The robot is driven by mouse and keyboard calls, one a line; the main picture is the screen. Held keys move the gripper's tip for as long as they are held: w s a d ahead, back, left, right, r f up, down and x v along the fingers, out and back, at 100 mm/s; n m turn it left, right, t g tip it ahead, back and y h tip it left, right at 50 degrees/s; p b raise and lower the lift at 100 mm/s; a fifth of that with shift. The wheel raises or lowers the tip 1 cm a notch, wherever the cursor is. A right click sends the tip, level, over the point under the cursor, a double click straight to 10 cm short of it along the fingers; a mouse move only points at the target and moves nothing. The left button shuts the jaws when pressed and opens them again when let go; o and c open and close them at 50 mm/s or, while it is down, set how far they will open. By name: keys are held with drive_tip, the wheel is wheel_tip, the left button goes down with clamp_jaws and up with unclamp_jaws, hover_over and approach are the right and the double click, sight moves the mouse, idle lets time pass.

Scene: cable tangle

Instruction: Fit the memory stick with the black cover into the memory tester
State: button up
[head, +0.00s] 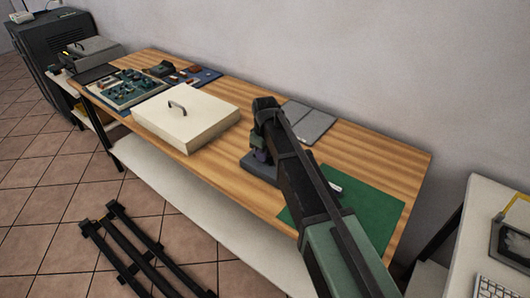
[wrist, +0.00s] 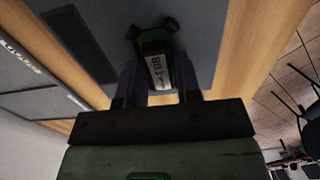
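A dark green memory stick with a white label ending in "GB" (wrist: 157,70) sits between the two purple fingers of my gripper (wrist: 160,80) in the wrist view. The fingers press close on its sides. Dark parts stick out at its far end; I cannot tell whether they are its black cover or something beyond it. In the head view my gripper (head: 260,150) is low over a dark grey slab (head: 262,170) on the bench, and the arm hides much of it. I cannot tell for sure whether this slab is the memory tester, or whether the stick touches it.
A grey two-panel plate (head: 312,120) lies behind my gripper. A green mat (head: 375,215) with a small white item (head: 335,187) lies right of it. A cream box with a handle (head: 188,115) and a circuit board tray (head: 125,90) stand to the left.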

drive_tip(key=o, duration=0.3)
drive_tip(key=shift+r, duration=0.1)
wheel_tip(320, 180, up, 11)
drive_tip(key=p, duration=1.1)
drive_tip(key=shift+f, duration=0.2)
wheel_tip(320, 180, up, 6)
drive_tip(key=p, duration=0.5)
drive_tip(key=shift+p, duration=0.4)
